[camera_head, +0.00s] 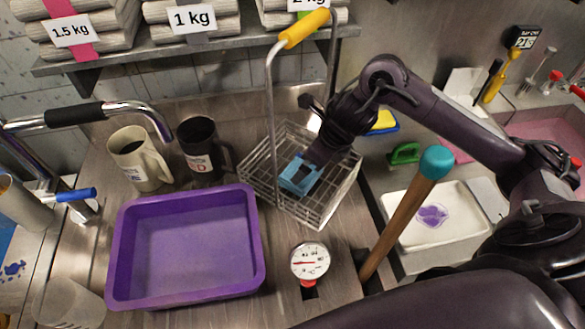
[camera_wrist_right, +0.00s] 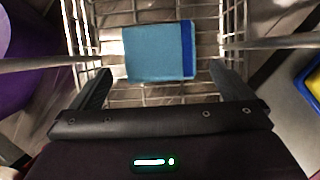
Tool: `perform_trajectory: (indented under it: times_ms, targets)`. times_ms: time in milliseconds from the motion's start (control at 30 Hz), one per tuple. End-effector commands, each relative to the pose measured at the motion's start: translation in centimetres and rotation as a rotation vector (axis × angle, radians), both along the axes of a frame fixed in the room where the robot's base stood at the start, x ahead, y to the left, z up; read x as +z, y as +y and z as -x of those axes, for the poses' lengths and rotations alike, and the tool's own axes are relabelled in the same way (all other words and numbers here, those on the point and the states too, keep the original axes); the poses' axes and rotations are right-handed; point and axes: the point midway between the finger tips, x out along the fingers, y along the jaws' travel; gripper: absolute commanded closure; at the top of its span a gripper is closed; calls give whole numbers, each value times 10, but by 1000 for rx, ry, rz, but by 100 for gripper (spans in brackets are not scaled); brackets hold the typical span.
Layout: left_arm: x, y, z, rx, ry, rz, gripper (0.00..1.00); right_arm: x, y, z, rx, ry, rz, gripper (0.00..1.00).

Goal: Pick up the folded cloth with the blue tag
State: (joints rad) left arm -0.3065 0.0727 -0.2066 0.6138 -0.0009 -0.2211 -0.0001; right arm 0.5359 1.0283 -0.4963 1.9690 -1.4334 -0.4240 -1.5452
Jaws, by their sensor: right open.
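A folded light-blue cloth (camera_wrist_right: 155,52) with a darker blue strip along its right edge lies flat in a wire basket (camera_wrist_right: 115,98). In the head view the cloth (camera_head: 289,184) is partly hidden by my right gripper, and the basket (camera_head: 327,212) stands in the middle with its yellow-gripped handle (camera_head: 304,28) raised. My right gripper (camera_head: 308,172) reaches into or just over the basket. In the right wrist view its fingers (camera_wrist_right: 160,78) are wide apart, one toward each side of the cloth, with nothing between them. My left gripper is out of view.
A purple tub (camera_head: 185,245) stands left of the basket, with a cream mug (camera_head: 140,160) and a black mug (camera_head: 205,150) behind it. A dial gauge (camera_head: 310,262) is in front. A teal-topped wooden stick (camera_head: 408,215) and a white tray (camera_head: 455,200) are at right.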

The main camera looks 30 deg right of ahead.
Motion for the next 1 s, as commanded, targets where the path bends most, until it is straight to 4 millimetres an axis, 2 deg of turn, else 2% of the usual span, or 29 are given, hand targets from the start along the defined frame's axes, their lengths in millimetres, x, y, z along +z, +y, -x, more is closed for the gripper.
perform_trajectory:
  times_ms: [233, 400, 667, 933, 1000]
  targets:
    - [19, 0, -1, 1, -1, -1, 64, -27, 12, -12, -2, 7, -3, 0]
    - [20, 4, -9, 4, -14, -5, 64, -47, 15, -19, -1, 2, -1, 0]
    - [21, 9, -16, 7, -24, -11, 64, -50, 15, -20, 0, -1, 0, 0]
    - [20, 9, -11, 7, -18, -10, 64, -50, 15, -20, 0, -1, 0, 34]
    - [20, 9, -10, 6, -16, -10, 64, -49, 15, -21, 0, -2, 0, 39]
